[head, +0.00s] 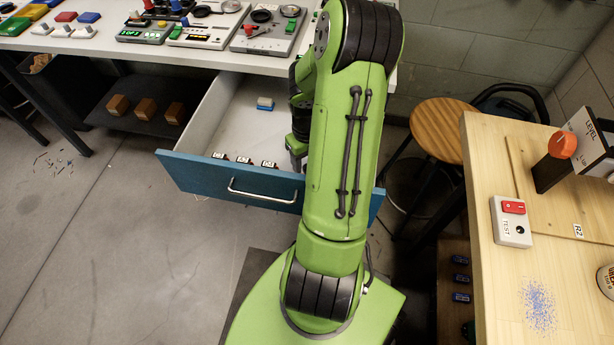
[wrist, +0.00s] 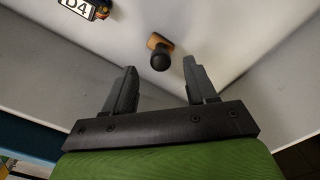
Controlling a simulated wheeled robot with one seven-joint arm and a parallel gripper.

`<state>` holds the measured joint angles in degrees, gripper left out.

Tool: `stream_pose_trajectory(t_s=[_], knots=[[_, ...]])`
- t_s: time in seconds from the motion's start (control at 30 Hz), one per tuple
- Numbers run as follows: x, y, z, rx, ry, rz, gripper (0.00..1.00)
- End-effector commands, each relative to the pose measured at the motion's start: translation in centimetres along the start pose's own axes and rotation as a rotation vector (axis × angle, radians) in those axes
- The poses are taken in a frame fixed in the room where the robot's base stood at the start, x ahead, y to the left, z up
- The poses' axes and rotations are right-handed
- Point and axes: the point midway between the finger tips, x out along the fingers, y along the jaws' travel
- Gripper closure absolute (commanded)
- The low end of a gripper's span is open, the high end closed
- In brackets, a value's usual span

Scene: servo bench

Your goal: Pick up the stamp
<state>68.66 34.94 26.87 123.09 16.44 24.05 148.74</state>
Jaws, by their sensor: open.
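The stamp, with a black round knob (wrist: 160,60) on a small wooden base (wrist: 158,41), lies on the pale drawer floor in the wrist view. My gripper (wrist: 160,66) is open and empty, with its two dark fingers apart on either side of the knob in the picture. I cannot tell how far the fingertips are above or short of the stamp. In the head view my green arm reaches into the open drawer and hides the stamp and most of the gripper.
The open drawer has a blue front (head: 190,174) with a metal handle. Inside are a blue-and-white block (head: 265,104) and several small labelled pieces (head: 244,161). A D4 tag (wrist: 76,8) shows in the wrist view. Drawer walls are close around my gripper. A wooden bench (head: 500,290) stands right.

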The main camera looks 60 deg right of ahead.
Motion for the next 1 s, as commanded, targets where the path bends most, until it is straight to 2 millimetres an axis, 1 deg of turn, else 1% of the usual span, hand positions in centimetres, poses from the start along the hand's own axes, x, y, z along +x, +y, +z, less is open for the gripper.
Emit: stream_pose_trajectory(t_s=[0.03, 0.1, 0.2, 0.4, 0.47, 0.7, 0.77, 0.8, 1.0], knots=[[1.3, 0.0, 0.1, 0.001, 0.002, 0.002, 0.43], [2.8, -0.1, 0.3, 0.0, 0.001, 0.003, 0.43], [4.3, -0.1, 0.2, 0.001, 0.001, 0.002, 0.43], [4.2, -0.1, 0.3, 0.0, -0.001, 0.0, 0.43], [4.2, -0.1, 0.3, 0.0, -0.001, 0.0, 0.51], [4.2, -0.1, 0.3, 0.0, -0.001, 0.0, 0.88], [4.2, -0.1, 0.3, 0.0, -0.001, 0.0, 0.97], [4.2, -0.1, 0.3, 0.0, -0.001, 0.0, 1.0], [4.1, -0.1, 0.3, 0.0, -0.001, 0.0, 1.0]])
